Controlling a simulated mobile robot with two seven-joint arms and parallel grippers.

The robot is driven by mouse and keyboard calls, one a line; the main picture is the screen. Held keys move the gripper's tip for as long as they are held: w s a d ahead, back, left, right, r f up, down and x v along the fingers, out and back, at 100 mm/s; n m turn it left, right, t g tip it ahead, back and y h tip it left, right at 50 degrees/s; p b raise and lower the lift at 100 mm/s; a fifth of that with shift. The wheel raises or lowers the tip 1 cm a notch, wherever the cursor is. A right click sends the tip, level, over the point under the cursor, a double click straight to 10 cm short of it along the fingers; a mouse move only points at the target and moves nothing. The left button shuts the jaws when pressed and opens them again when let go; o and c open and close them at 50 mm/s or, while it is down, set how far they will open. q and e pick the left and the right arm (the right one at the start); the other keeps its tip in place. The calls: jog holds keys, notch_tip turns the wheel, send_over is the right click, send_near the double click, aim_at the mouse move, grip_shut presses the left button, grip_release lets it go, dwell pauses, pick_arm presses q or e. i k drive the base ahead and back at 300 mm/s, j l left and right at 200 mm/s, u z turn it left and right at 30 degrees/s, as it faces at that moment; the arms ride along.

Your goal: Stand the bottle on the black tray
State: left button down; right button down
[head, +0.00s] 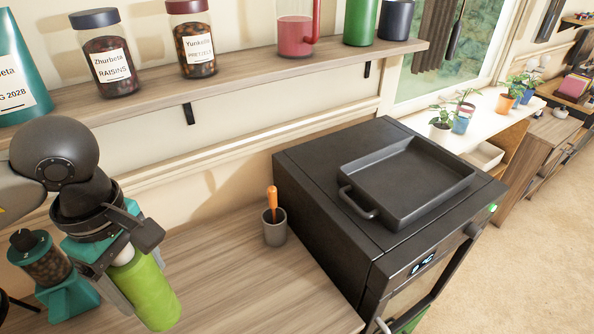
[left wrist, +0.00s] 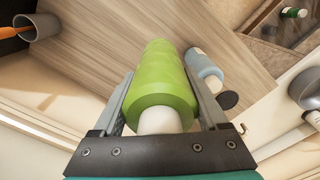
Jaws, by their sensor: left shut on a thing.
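The green bottle (head: 150,292) has a pale top and is held between the fingers of my left gripper (head: 136,272), at the lower left of the head view. In the left wrist view the bottle (left wrist: 160,75) lies between both fingers, its white top (left wrist: 160,121) towards the palm. The gripper is shut on it. Whether the bottle's base touches the wooden counter is hard to tell. The black tray (head: 415,188), shallow with a loop handle, sits empty on top of the black oven (head: 315,190), to the right of my gripper. My right gripper is not in view.
A grey cup (head: 274,232) with an orange-handled item stands on the counter (head: 235,290) between gripper and oven. A shelf (head: 250,72) with jars runs above. A teal-based jar (head: 65,297) is left of the gripper. A pale blue bottle (left wrist: 203,65) shows in the wrist view.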

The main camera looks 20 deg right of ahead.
aim_at(406, 181)
jog(key=k+l+z, duration=0.25)
jog(key=l, duration=0.25)
jog(key=l+z, duration=0.3)
jog(key=l, duration=0.15)
jog(key=l+z, duration=0.25)
jog(key=l, duration=0.25)
jog(key=k, duration=0.05)
